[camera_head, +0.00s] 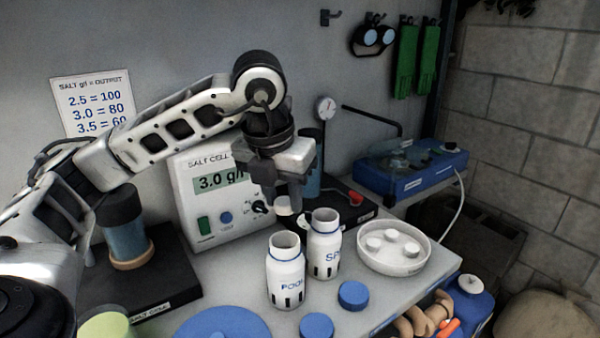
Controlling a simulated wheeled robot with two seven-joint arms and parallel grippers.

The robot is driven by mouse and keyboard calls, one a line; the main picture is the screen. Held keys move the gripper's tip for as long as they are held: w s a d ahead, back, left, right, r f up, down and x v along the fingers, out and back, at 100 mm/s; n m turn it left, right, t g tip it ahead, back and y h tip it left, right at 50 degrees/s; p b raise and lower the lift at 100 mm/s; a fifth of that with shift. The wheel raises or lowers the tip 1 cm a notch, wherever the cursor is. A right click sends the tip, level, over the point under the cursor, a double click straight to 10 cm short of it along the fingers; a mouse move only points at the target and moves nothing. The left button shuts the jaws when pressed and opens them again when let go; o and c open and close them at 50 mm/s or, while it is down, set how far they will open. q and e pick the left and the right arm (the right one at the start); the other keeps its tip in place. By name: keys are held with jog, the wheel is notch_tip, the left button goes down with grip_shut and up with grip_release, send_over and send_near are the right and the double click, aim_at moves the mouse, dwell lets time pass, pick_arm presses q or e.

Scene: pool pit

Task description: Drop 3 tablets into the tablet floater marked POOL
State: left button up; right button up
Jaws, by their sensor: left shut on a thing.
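The POOL floater (286,276) is a white, open-topped upright cylinder with dark slots, on the grey bench. The similar SPA floater (325,252) stands just behind it to the right. A white bowl (394,264) to their right holds 3 visible white tablets (391,236). My left gripper (289,206) points down above and behind the floaters, apart from the POOL floater's mouth. It is shut on a small white piece, apparently a tablet (283,205), mostly covered by the fingers. The insides of the floaters are hidden. My right gripper is not in view.
Blue caps (353,295) and a blue disc (222,326) lie in front of the floaters. The salt cell meter (206,214) stands behind them to the left. A blue case (412,172) sits at the back right. A container of mixed items (440,312) is at the front right.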

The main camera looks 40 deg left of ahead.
aim_at(281, 213)
pick_arm(q)
jog(key=shift+w+a+r, duration=0.1)
jog(key=shift+n, duration=0.3)
jog(key=shift+s+f+b, duration=0.2)
jog(key=shift+f+b, duration=0.4)
jog(key=shift+f, duration=0.35)
notch_tip(281, 213, down, 3)
jog(key=b, duration=0.3)
jog(key=shift+f, duration=0.1)
jog(key=shift+w+f, duration=0.1)
jog(key=shift+f, duration=0.25)
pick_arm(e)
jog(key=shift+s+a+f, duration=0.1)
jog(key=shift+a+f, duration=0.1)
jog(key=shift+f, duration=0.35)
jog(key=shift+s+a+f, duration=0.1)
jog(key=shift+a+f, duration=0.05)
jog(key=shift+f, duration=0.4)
pick_arm(q)
jog(key=shift+b, duration=0.35)
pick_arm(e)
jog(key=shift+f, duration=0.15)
